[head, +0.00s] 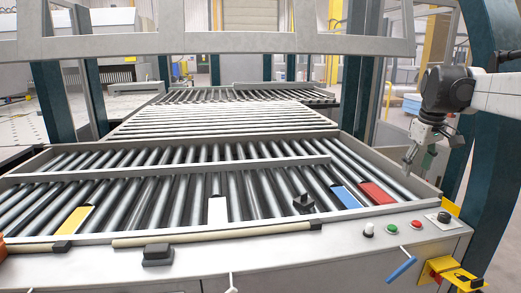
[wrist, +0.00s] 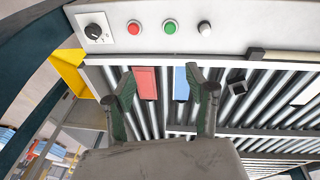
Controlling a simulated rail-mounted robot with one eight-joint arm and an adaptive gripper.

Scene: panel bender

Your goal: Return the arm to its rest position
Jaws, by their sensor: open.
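My gripper (head: 418,158) hangs from my arm at the right of the head view, above the right end of the roller table (head: 262,231). It is open and empty. In the wrist view my gripper (wrist: 165,82) shows its two fingers wide apart, with the rollers, a red plate (wrist: 146,83) and a blue plate (wrist: 181,84) seen between and beyond them. In the head view the red plate (head: 377,193) and blue plate (head: 345,197) lie on the rollers, left of and below the gripper. No contact with anything shows.
A white plate (head: 217,210), a yellow plate (head: 75,219) and a small black block (head: 303,202) are on the rollers. The front panel carries a black knob (head: 444,217), red button (head: 416,224) and green button (head: 392,229). A dark post (head: 485,165) stands close at the right.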

